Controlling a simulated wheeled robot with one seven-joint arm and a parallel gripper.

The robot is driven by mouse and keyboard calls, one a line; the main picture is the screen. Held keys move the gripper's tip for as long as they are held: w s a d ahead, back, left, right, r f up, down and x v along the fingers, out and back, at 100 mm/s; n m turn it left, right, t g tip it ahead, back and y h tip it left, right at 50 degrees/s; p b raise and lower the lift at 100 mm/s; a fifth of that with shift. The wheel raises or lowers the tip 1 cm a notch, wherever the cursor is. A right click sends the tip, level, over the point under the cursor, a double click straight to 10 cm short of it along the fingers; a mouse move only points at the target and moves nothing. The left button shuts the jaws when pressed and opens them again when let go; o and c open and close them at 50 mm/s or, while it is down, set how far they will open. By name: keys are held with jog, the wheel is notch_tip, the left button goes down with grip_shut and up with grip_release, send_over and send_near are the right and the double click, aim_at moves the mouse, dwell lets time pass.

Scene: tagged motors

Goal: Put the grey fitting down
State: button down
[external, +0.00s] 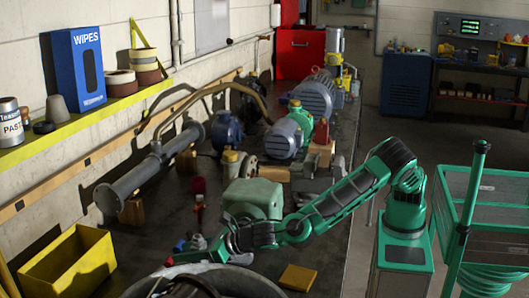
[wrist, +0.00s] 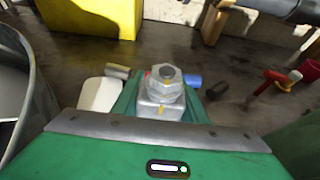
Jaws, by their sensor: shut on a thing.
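The grey fitting (wrist: 163,96), a pale metal piece with a hex nut on top, sits between the jaws just beyond the green gripper body in the wrist view. My gripper (wrist: 160,108) is shut on it. The body hides the fitting's lower part, so I cannot tell whether it touches the bench. In the external view my gripper (external: 206,252) is low over the front part of the dark bench, right of the yellow bin; the fitting is too small there to make out clearly.
The yellow bin (external: 45,262) stands at left. A large round metal tub (external: 235,281) is close in front. A blue cylinder (wrist: 193,81), a dark cylinder (wrist: 217,91) and a white piece (wrist: 99,95) lie near the fitting. A green-grey housing (external: 254,195) stands behind. Some bench beyond is bare.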

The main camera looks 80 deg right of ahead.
jog(key=c, duration=1.1)
grip_release()
jog(key=v, duration=1.2)
jog(key=shift+s, duration=0.1)
